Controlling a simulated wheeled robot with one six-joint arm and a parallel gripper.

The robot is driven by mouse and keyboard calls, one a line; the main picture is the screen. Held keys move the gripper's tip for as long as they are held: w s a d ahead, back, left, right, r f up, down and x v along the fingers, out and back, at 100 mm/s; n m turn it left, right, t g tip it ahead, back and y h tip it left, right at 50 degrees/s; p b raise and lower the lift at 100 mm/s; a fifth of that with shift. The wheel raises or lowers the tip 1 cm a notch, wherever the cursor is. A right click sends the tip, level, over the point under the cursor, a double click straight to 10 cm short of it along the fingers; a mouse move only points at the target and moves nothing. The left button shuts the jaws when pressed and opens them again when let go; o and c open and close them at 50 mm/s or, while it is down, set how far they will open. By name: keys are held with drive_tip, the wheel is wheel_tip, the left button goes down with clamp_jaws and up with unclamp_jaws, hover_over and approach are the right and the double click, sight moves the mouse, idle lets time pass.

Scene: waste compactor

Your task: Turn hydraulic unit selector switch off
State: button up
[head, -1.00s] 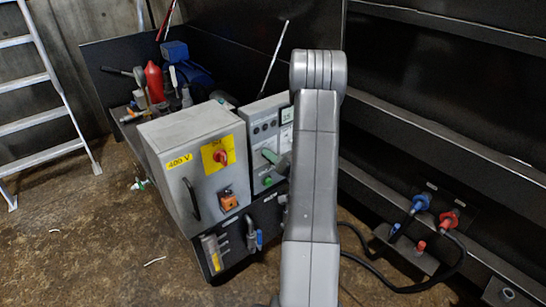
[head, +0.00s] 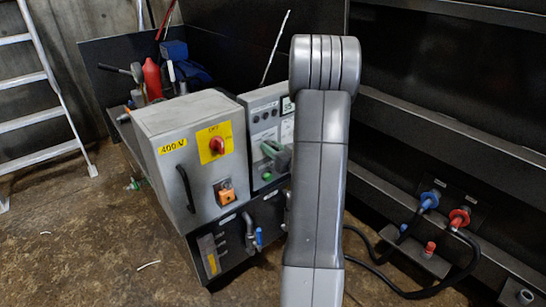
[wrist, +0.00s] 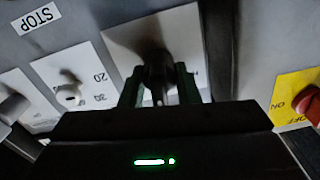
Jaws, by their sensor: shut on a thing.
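In the wrist view the selector switch (wrist: 154,66) is a black knob on a white label plate on a grey panel. My gripper (wrist: 157,84) has one green finger on each side of this knob and is shut on it. The knob's lower part is dark against my gripper, and its exact pointing direction is hard to read. In the head view my gripper (head: 270,150) is at the front of the grey control panel (head: 262,112), right of the 400 V cabinet. The knob is hidden there.
The grey 400 V cabinet (head: 185,150) carries a red rotary switch (head: 217,145) on a yellow plate, also at the right of the wrist view (wrist: 307,105). A ladder (head: 40,100) stands far left.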

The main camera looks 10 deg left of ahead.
drive_tip(key=shift+f+n+b, duration=0.1)
drive_tip(key=shift+n+b, duration=0.8)
drive_tip(key=shift+n, duration=0.1)
drive_tip(key=o, duration=0.6)
drive_tip(key=shift+s+d, duration=0.1)
drive_tip(key=p+v, duration=0.2)
drive_tip(key=v, duration=1.1)
drive_tip(key=shift+s+d, duration=0.2)
drive_tip(key=b+x, duration=0.2)
drive_tip(key=x, duration=1.2)
